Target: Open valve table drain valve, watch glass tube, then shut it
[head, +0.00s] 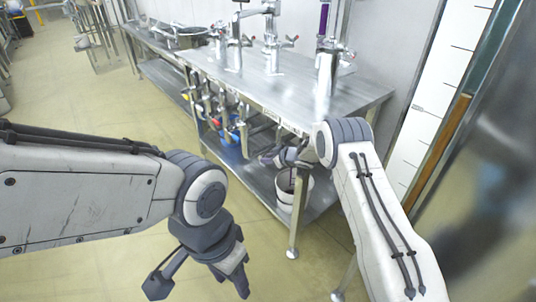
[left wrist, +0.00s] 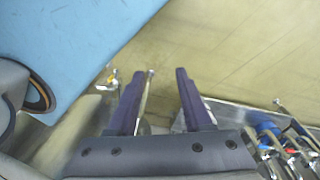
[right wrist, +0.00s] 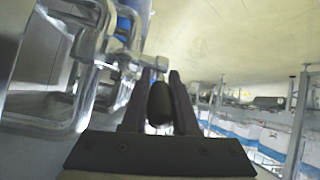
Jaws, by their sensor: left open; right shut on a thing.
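The valve table (head: 370,88) is a steel bench with several valve handles hanging along its front edge. My right gripper (head: 275,158) is at that edge, near its right corner. In the right wrist view my right gripper (right wrist: 160,76) is shut on a dark rounded valve handle knob (right wrist: 160,104), with metal pipework beside it. The valve body behind is partly hidden. A tall white scale with tick marks (head: 440,85) stands at the right, with a brown-orange strip (head: 437,150) beside it; I cannot tell whether this is the glass tube. My left gripper (head: 200,284) is open and empty.
A white bucket (head: 292,190) stands on the lower shelf below the right gripper. Steel fittings (head: 328,68) and a purple tube (head: 323,18) stand on the tabletop.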

